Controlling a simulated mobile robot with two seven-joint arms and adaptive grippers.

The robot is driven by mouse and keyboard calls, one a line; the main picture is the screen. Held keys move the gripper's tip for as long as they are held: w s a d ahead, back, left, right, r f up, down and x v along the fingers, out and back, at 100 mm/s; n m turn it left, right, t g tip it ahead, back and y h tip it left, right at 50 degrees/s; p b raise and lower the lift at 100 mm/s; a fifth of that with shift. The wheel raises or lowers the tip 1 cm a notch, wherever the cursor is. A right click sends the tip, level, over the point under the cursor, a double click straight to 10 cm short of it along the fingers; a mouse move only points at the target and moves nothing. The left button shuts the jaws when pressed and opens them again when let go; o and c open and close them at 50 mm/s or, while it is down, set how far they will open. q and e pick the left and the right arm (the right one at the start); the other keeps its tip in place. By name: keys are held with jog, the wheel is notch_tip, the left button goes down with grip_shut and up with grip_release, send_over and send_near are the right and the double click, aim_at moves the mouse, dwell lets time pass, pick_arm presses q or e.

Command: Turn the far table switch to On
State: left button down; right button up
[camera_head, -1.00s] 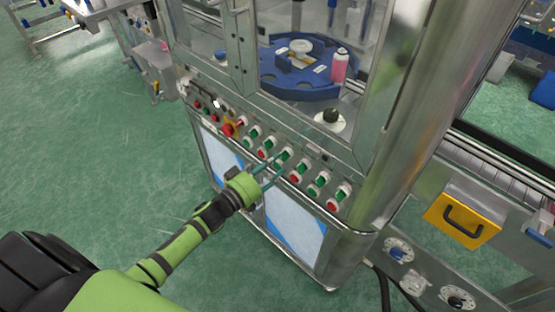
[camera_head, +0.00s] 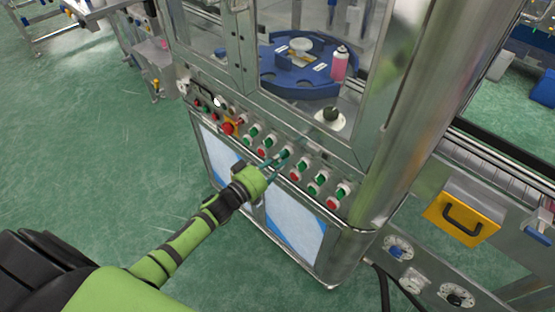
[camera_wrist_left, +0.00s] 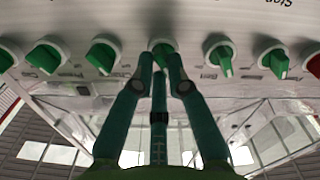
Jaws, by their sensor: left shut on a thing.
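A row of green knob switches with white collars sits on the sloped steel front panel (camera_head: 237,108) of the machine. My left gripper (camera_head: 276,164) reaches in from the left at the middle of the row, its fingers closed around one green knob (camera_head: 286,152). In the left wrist view the two fingertips (camera_wrist_left: 161,56) close on this knob (camera_wrist_left: 162,46), which is partly hidden between them. Other green knobs stand to its left (camera_wrist_left: 102,54) and right (camera_wrist_left: 220,57). The labels are too small or cut off to read surely. My right gripper is not in view.
Neighbouring knobs stand close to the held one. Behind the frame are a blue turntable (camera_head: 290,78) and a pink can (camera_head: 340,64). A thick steel post (camera_head: 412,110) stands at right.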

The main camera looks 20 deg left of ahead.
pick_arm(q)
jog(key=m+b, duration=0.1)
jog(key=m, duration=1)
jog(key=shift+f+m+b, duration=0.2)
jog(key=shift+m+b, duration=0.1)
jog(key=shift+b, duration=0.05)
dwell(0.5)
jog(key=c, duration=1.2)
grip_release()
